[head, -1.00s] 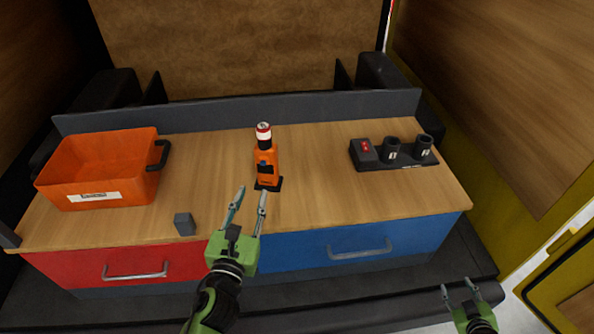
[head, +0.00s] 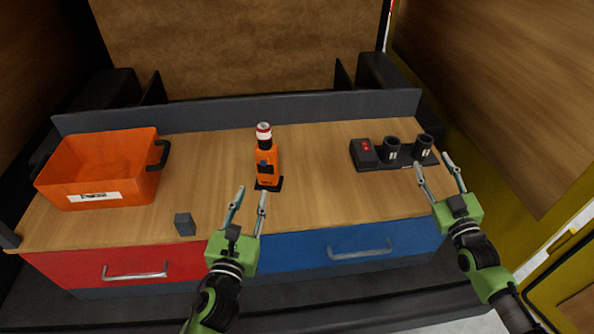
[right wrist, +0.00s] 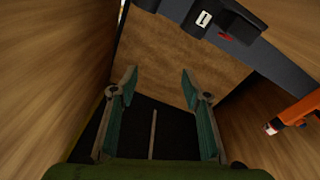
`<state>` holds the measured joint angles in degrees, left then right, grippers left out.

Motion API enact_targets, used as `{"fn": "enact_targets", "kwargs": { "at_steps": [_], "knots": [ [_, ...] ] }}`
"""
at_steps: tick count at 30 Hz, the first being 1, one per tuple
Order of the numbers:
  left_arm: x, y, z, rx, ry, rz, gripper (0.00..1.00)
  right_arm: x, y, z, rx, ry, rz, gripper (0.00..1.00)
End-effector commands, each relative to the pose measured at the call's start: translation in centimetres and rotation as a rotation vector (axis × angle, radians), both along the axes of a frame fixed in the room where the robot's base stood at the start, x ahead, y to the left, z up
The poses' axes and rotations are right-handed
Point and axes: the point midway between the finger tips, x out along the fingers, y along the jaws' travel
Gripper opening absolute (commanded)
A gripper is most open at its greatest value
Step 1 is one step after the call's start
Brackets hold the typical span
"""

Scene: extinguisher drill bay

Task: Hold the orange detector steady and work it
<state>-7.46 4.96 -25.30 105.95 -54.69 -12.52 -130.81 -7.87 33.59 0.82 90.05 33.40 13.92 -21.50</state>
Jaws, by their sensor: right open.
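The orange detector (head: 267,165) stands upright on a small black base near the middle of the wooden worktop, with a red and white top. It also shows at the right edge of the right wrist view (right wrist: 294,113). My left gripper (head: 251,190) is open and empty, just in front of the detector and apart from it. My right gripper (head: 437,161) is open and empty near the worktop's right end, in front of the black holder. Its spread fingers show in the right wrist view (right wrist: 159,83).
A black holder with two cups and a red switch (head: 392,153) stands at the right. An orange bin (head: 95,200) stands at the left, with a small grey block (head: 185,224) near the front edge. Red (head: 80,267) and blue (head: 310,250) drawers are shut below.

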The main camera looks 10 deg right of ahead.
Motion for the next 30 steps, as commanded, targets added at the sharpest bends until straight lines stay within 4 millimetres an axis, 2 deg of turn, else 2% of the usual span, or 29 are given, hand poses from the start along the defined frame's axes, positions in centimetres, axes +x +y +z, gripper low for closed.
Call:
{"fn": "enact_targets", "kwargs": {
  "at_steps": [1, 6, 9, 12, 15, 18, 21, 26, 30],
  "knots": [
    [0.0, 0.0, 0.0, 0.0, 0.0, 0.0, 0.28, 0.6, 3.1, -0.1, 0.039, 0.013, 0.044, 0.43],
    [0.0, 0.0, 0.0, 0.0, 0.0, 0.0, 0.28, 1.7, 13.3, -0.3, 0.153, 0.076, 0.192, 0.43],
    [0.0, 0.0, 0.0, 0.0, 0.0, 0.0, 0.28, 1.8, 19.2, 0.2, 0.212, 0.109, 0.279, 0.43],
    [0.0, 0.0, 0.0, 0.0, 0.0, 0.0, 0.28, 1.4, 24.7, 1.2, 0.26, 0.14, 0.362, 0.43],
    [0.0, 0.0, 0.0, 0.0, 0.0, 0.0, 0.28, 0.8, 29.2, 2.2, 0.299, 0.166, 0.434, 0.43],
    [0.0, 0.0, 0.0, 0.0, 0.0, 0.0, 0.28, 0.1, 32.5, 3.0, 0.323, 0.185, 0.486, 0.43],
    [0.0, 0.0, 0.0, 0.0, 0.0, 0.0, 0.28, -0.4, 34.5, 3.6, 0.335, 0.198, 0.52, 0.43],
    [0.0, 0.0, 0.0, 0.0, 0.0, 0.0, 0.28, -0.3, 36.0, 4.0, 0.345, 0.206, 0.54, 0.43],
    [0.0, 0.0, 0.0, 0.0, 0.0, 0.0, 0.28, 1.2, 36.8, 4.0, 0.345, 0.205, 0.54, 0.43]
  ]
}}
